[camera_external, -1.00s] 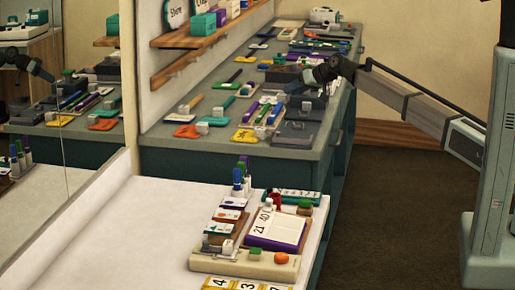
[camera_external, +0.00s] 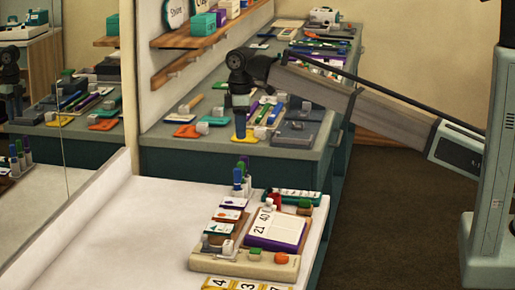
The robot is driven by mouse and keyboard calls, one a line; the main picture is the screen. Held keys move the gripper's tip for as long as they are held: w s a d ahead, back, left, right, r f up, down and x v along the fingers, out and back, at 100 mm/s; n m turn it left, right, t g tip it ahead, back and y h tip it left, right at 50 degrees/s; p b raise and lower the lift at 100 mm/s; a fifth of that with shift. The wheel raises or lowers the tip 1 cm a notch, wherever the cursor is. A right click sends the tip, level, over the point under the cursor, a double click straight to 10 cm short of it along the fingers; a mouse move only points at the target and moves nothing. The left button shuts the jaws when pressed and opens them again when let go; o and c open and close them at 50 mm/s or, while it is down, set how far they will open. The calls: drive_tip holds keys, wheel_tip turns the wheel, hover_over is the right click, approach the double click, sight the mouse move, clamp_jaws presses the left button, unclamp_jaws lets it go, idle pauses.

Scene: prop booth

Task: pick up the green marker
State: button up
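Several capped markers stand upright in a small cluster at the back edge of the white table. One with a green cap (camera_external: 242,166) is partly hidden behind a blue-capped marker (camera_external: 238,175), with a purple cap close beside it. My gripper (camera_external: 240,112) points down, above and behind this cluster, in front of the grey-green counter. It is apart from the caps. A narrow blue shape shows just below it, and I cannot tell whether this is a finger or another thing. The finger opening is too small to make out.
The white table (camera_external: 130,225) has wide free room at left. A notepad (camera_external: 275,229), cards and a beige tray (camera_external: 245,262) fill its right side. The counter (camera_external: 210,150) behind is crowded with stationery. A mirror at left reflects the scene.

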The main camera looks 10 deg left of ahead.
sight(241, 162)
wheel_tip(241, 162, down, 14)
drive_tip(key=shift+s+r, duration=0.1)
idle(0.7)
clamp_jaws()
